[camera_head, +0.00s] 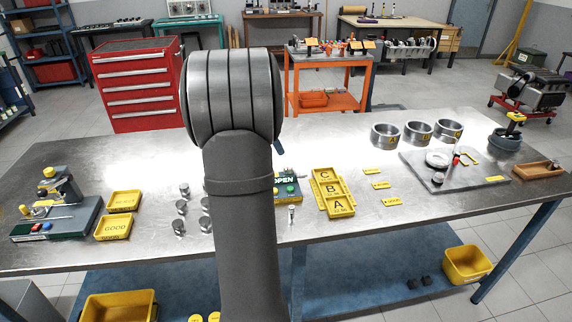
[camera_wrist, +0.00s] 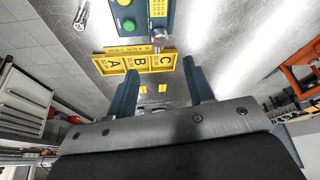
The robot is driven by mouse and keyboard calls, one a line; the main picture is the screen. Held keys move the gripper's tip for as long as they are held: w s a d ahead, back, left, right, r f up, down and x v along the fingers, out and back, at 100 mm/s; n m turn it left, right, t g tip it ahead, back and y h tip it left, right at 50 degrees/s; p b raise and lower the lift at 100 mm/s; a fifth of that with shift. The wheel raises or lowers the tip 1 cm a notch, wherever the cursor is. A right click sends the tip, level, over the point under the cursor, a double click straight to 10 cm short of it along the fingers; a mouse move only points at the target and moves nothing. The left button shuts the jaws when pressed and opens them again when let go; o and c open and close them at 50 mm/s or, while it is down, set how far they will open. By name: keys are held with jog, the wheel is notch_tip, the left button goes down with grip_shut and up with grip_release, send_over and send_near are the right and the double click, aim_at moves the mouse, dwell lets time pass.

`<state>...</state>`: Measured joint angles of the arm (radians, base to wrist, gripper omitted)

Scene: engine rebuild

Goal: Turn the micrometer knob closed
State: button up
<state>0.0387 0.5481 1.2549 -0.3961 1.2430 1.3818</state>
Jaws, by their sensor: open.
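The blue gauge unit (camera_head: 288,187) with an "OPEN" display and a green button stands on the bench, partly hidden behind my arm in the head view. In the wrist view its body (camera_wrist: 143,16) is at the top, with yellow labels. A small silver knurled part (camera_wrist: 160,38), which looks like the micrometer knob, sticks out from its end. My gripper (camera_wrist: 160,67) is open and empty, its two dark fingers apart. The knob appears beyond the fingertips, roughly in line with the gap, not touched. In the head view my arm hides the gripper.
A yellow tray marked A, B, C (camera_head: 335,191) lies right beside the unit. Several silver pistons (camera_head: 183,190) stand left of my arm. A small metal piece (camera_head: 291,213) lies in front of the unit. Yellow bins (camera_head: 114,227) are further left; metal rings (camera_head: 385,135) stand at the right.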

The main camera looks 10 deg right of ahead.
aim_at(288, 167)
jog(key=x, duration=1)
jog(key=shift+d, duration=0.1)
jog(key=c, duration=1)
